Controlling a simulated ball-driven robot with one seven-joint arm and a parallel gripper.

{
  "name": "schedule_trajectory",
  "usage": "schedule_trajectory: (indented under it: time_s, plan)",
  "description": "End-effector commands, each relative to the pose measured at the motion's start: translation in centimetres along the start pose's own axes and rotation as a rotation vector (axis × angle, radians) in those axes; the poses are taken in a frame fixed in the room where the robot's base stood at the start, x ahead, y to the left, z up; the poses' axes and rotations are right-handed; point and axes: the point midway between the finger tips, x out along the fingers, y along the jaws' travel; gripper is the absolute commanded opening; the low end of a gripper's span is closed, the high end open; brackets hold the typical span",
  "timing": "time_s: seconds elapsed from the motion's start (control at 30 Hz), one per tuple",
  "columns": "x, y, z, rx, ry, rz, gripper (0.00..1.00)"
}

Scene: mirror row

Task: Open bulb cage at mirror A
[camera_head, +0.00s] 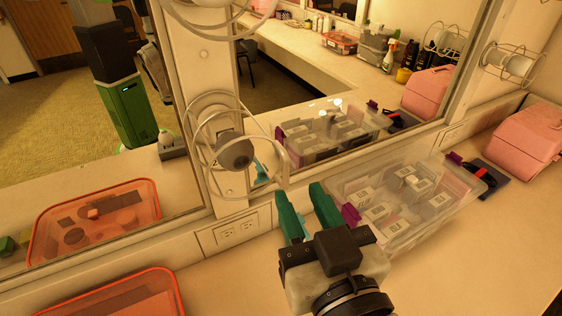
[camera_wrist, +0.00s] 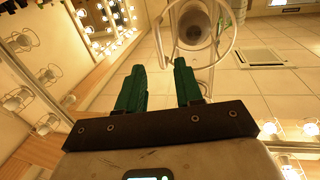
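A white wire bulb cage (camera_head: 188,140) is on the post between two mirror panes, around a grey round bulb or socket (camera_head: 235,153). Its loops reach down and right toward my gripper (camera_head: 298,192). I cannot tell whether the cage is latched. My gripper is open, with green fingers apart and nothing between them, just below and right of the cage. Contact between finger and wire cannot be told. No mirror label is readable.
A clear bin of white boxes (camera_head: 455,215) stands right of my gripper. An orange tray (camera_head: 160,280) is at lower left, with its reflection above. A pink case (camera_head: 525,135) sits far right. Other cages are at top (camera_head: 250,30) and right (camera_head: 482,62).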

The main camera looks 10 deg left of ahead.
Motion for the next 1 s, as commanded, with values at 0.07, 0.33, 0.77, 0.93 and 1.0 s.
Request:
schedule_trajectory:
  time_s: [0.07, 0.33, 0.77, 0.93, 1.0]
  plan:
    - [0.7, 0.0, 0.4, 0.003, 0.005, -0.001, 0.35]
    - [5.5, 0.0, -0.2, 0.0, -0.002, -0.001, 0.35]
    - [9.0, 0.0, 0.0, 0.0, -0.003, -0.002, 0.35]
    - [9.0, 0.0, 0.1, 0.0, -0.002, -0.002, 0.35]
    - [9.0, 0.0, 0.1, 0.0, -0.002, -0.002, 0.33]
